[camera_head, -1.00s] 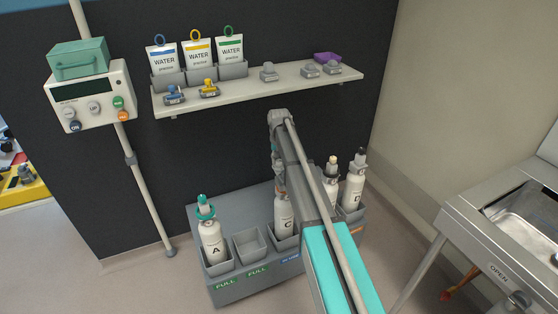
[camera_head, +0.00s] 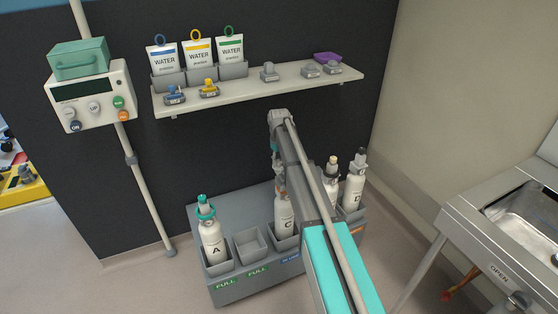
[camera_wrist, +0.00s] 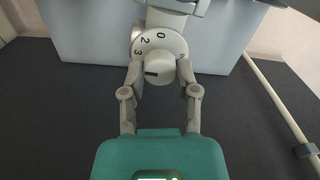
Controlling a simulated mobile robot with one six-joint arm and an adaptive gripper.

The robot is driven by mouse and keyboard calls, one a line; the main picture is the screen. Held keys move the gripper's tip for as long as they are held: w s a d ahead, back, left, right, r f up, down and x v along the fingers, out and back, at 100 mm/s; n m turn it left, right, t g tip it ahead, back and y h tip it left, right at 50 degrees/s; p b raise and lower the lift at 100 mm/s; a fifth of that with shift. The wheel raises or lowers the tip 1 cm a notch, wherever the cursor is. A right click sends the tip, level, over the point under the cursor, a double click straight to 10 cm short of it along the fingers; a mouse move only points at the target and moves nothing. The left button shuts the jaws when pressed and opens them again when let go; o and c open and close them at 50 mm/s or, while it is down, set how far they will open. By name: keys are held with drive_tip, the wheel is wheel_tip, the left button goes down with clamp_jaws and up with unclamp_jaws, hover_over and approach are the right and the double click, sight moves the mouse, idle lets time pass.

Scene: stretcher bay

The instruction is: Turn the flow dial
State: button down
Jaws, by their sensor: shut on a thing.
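The flow dial (camera_wrist: 160,42) shows in the wrist view as a round white face with dark numbers; 0, 2 and 3 are readable. Its white knob (camera_wrist: 160,68) has a dark mark toward the lower left. My gripper (camera_wrist: 160,75) has one finger on each side of the knob and is shut on it. In the head view, my gripper end (camera_head: 278,172) hangs low over bottle C (camera_head: 284,212), partly behind my arm. The dial cannot be made out there.
A grey rack (camera_head: 232,287) holds bottle A (camera_head: 211,240), bottle C, bottle D (camera_head: 354,190) and another bottle, with one empty pocket. A shelf (camera_head: 240,93) with water pouches is above. A pole (camera_head: 145,195) stands left and a steel sink unit (camera_head: 470,225) right.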

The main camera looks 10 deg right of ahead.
drive_tip(key=shift+c, duration=1.7)
unclamp_jaws()
drive_tip(key=shift+m, duration=0.5)
